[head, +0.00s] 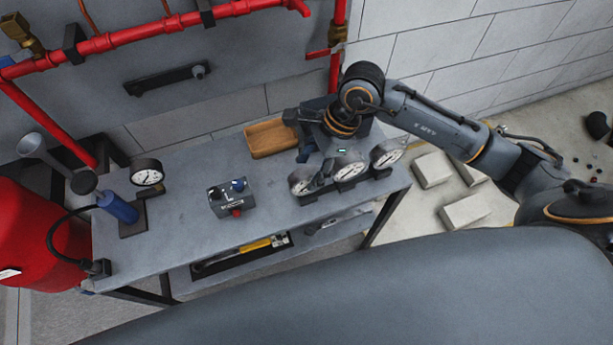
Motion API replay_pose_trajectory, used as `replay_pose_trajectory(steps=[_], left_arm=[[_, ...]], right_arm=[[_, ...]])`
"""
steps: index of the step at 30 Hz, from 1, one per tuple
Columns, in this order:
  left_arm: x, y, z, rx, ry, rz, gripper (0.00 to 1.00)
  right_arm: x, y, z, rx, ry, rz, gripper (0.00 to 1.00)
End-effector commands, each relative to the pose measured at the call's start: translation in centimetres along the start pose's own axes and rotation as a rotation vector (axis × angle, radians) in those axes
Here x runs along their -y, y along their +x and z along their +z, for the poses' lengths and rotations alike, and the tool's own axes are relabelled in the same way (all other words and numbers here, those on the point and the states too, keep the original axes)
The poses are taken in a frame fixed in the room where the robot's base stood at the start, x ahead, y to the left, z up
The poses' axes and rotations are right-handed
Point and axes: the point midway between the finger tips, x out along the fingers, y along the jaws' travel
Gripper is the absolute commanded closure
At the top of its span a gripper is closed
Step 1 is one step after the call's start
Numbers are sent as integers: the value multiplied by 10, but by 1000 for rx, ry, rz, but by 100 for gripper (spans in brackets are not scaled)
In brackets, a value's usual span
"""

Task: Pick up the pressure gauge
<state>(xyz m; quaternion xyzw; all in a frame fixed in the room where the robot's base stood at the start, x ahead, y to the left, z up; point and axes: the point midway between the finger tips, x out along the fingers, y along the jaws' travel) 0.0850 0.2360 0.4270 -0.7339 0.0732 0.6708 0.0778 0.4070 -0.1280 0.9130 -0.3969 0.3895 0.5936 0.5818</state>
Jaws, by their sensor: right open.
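Three white-faced pressure gauges stand in a row at the right end of the grey bench: a left one (301,181), a middle one (349,169) and a right one (386,154). My right gripper (318,172) is open, pointing down just behind the left and middle gauges. Its fingers are partly hidden, and I cannot tell whether they touch a gauge. My left gripper is not in view.
A wooden tray (270,139) lies behind the gauges, close to my right gripper. A dark control box (232,197) stands mid-bench. Tools lie on the lower shelf (204,284). A red extinguisher (30,235) stands at left; red pipes (130,37) run along the wall.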

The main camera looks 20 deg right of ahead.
Motion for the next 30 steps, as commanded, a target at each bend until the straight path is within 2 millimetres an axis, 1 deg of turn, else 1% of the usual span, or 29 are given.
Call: replay_pose_trajectory(steps=[5,9,13,16,21,22,23,24,26,27,30], left_arm=[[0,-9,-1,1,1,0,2],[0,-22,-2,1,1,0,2],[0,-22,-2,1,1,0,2],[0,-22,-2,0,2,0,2],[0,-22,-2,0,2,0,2],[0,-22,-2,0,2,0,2],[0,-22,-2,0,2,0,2],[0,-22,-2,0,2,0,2],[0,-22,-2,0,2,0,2],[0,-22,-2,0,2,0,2],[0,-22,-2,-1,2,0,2]], right_arm=[[-2,13,3,2,3,5,45],[-5,34,6,2,3,6,45],[-3,50,4,1,2,2,45],[-3,55,4,2,1,0,45],[-3,56,3,1,0,0,45],[-3,55,3,1,0,0,47],[-2,55,3,1,0,0,53],[-2,55,3,1,0,0,62],[-2,55,3,1,0,0,74],[-2,55,3,1,0,0,82],[-2,55,3,1,0,0,100]])
